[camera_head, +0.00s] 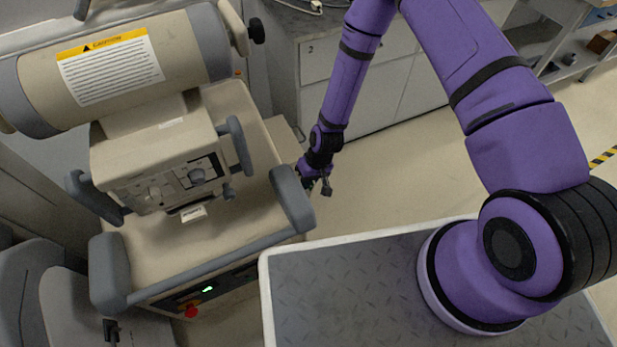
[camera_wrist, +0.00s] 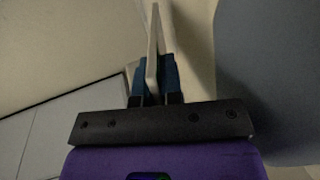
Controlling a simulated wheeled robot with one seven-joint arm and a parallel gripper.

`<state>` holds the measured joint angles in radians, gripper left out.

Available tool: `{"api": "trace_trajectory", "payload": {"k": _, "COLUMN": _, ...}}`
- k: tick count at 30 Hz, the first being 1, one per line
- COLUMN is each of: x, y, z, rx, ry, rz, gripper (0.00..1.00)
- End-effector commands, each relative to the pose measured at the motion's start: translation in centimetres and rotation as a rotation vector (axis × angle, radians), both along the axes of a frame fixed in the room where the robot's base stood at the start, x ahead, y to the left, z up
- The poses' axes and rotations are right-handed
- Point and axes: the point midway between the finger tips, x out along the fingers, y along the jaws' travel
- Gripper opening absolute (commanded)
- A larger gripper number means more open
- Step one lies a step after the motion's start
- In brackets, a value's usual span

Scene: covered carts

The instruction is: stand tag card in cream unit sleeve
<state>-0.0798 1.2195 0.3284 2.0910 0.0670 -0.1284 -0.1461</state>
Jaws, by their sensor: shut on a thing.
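My gripper (camera_head: 318,186) is beside the right side of the cream unit (camera_head: 245,135), near its grey corner bumper. In the wrist view my gripper (camera_wrist: 154,78) has its blue fingers shut on a thin pale card (camera_wrist: 153,42), seen nearly edge-on and pointing away from the wrist. A small white tag with dark print (camera_head: 193,213) shows at the lower front of the unit's control box. I cannot tell which part of the unit is the sleeve.
A grey rail (camera_head: 205,268) and bumpers edge the cream unit. A large cylinder with a yellow caution label (camera_head: 105,68) tops it. A grey ribbed deck (camera_head: 345,290) is in front. Cabinets (camera_head: 390,90) stand behind; floor shows right of my gripper.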

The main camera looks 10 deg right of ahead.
Motion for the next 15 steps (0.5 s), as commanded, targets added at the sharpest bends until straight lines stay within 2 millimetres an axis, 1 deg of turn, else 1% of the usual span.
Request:
{"api": "trace_trajectory", "payload": {"k": 4, "x": 0.01, "y": 0.01, "z": -0.36, "rx": 0.000, "ry": 0.000, "rz": 0.000, "gripper": 0.00}}
{"api": "trace_trajectory", "payload": {"k": 13, "x": 0.02, "y": 0.01, "z": -0.42, "rx": 0.000, "ry": 0.000, "rz": 0.000, "gripper": 0.00}}
{"api": "trace_trajectory", "payload": {"k": 15, "x": 0.01, "y": 0.01, "z": -0.42, "rx": 0.000, "ry": 0.000, "rz": 0.000, "gripper": 0.18}}
